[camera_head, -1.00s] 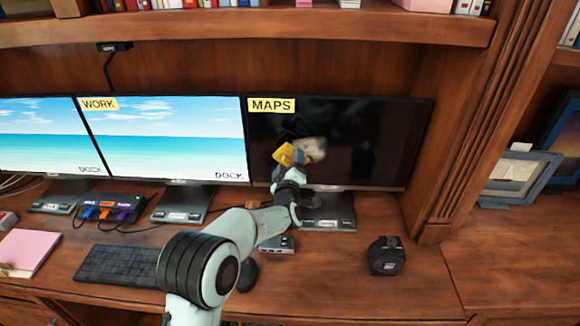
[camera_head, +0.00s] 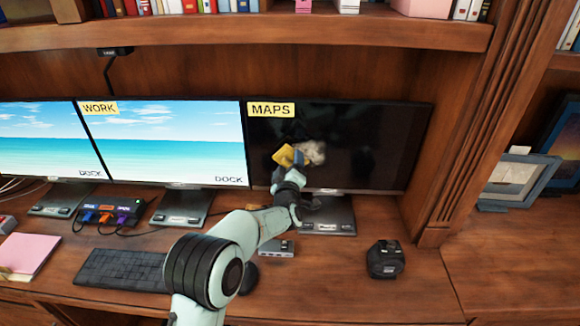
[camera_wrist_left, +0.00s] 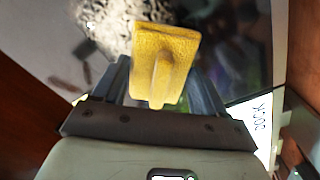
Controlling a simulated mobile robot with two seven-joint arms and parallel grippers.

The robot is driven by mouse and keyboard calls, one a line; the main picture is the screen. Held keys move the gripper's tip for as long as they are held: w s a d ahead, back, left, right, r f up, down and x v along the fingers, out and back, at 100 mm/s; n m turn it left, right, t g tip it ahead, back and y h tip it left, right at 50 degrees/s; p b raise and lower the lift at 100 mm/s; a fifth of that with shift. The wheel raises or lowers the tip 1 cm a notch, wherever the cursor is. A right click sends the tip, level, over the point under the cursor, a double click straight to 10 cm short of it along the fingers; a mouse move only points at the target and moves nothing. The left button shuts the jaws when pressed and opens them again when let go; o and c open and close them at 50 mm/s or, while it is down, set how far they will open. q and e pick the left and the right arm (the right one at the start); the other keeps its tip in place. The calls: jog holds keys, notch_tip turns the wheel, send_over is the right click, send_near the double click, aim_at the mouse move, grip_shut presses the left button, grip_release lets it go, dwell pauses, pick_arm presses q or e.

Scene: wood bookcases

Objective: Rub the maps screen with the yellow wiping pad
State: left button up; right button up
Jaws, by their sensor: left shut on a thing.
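The maps screen (camera_head: 375,150) is the dark monitor on the right, with a yellow MAPS label at its top left. A pale grey smudge (camera_head: 312,152) shows on it, and it also shows in the left wrist view (camera_wrist_left: 110,20). My left gripper (camera_head: 293,163) is in front of this screen, shut on the yellow wiping pad (camera_head: 283,154). In the left wrist view the pad (camera_wrist_left: 165,50) stands out between the fingers (camera_wrist_left: 160,85), close to the screen beside the smudge. I cannot tell whether it touches the glass. My right gripper is not in view.
The work screen (camera_head: 165,145) stands to the left. A keyboard (camera_head: 120,267), a mouse (camera_head: 248,276), a small grey box (camera_head: 276,249) and a black device (camera_head: 385,259) lie on the desk. A bookshelf (camera_head: 240,30) spans above; a wood pillar (camera_head: 470,130) stands at right.

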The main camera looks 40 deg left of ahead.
aim_at(312, 156)
pick_arm(q)
jog(key=shift+x, duration=0.75)
jog(key=shift+d, duration=0.15)
jog(key=shift+w+d+p, duration=0.55)
jog(key=shift+w+d, duration=0.35)
jog(key=shift+d, duration=0.55)
jog(key=shift+w+d+p, duration=0.6)
jog(key=shift+w+d, duration=0.35)
jog(key=shift+d, duration=0.55)
jog(key=shift+w+d+p, duration=0.55)
jog(key=shift+w+d, duration=0.35)
jog(key=shift+d, duration=0.55)
jog(key=shift+a, duration=0.1)
jog(key=shift+s+a+f+b, duration=0.1)
jog(key=shift+s+a+b, duration=0.4)
jog(key=shift+a+b, duration=0.45)
jog(key=shift+s+a+b, duration=0.45)
jog(key=shift+a+b, duration=0.15)
jog(key=shift+a, duration=0.1)
